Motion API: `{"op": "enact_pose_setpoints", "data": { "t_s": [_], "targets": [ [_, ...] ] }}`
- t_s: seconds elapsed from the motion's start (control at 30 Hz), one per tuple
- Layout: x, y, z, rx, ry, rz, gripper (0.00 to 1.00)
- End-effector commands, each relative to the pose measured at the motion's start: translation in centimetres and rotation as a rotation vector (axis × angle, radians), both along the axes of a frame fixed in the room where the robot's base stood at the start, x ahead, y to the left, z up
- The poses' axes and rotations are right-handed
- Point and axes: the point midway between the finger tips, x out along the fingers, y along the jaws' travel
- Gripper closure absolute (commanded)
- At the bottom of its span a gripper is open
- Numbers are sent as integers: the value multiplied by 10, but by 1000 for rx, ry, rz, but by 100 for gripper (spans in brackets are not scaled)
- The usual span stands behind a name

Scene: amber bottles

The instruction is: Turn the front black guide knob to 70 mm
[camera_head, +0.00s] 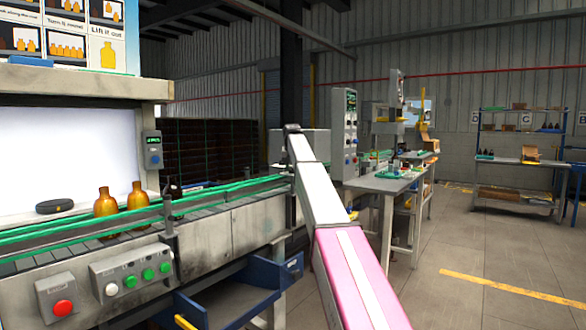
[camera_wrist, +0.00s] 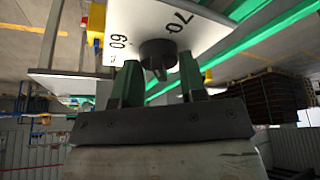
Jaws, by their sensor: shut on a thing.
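The black guide knob (camera_wrist: 158,50) shows in the wrist view against a white scale plate (camera_wrist: 205,30). The plate carries the figures 70 and 60, seen tilted; 70 is to the right of the knob and 60 to its left. My gripper (camera_wrist: 161,70) has its two green-sided fingers on either side of the knob and is shut on it. I cannot tell which figure the knob points to. In the head view my pink and white arm reaches to the conveyor's far end; the gripper and knob cannot be made out there.
Green guide rails (camera_head: 220,190) run along the conveyor, with two amber bottles (camera_head: 107,203) near them. A control box (camera_head: 132,275) with buttons and an open blue drawer (camera_head: 225,300) are on the front. Open floor (camera_head: 480,260) lies to the right.

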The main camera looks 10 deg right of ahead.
Motion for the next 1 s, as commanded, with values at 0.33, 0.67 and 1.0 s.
{"op": "enact_pose_setpoints", "data": {
  "t_s": [0.33,0.67,1.0],
  "targets": [
    [1,1,0,0,2,-313,85],
    [1,2,0,1,1,-515,85],
    [0,2,0,1,2,-592,85]
  ]
}}
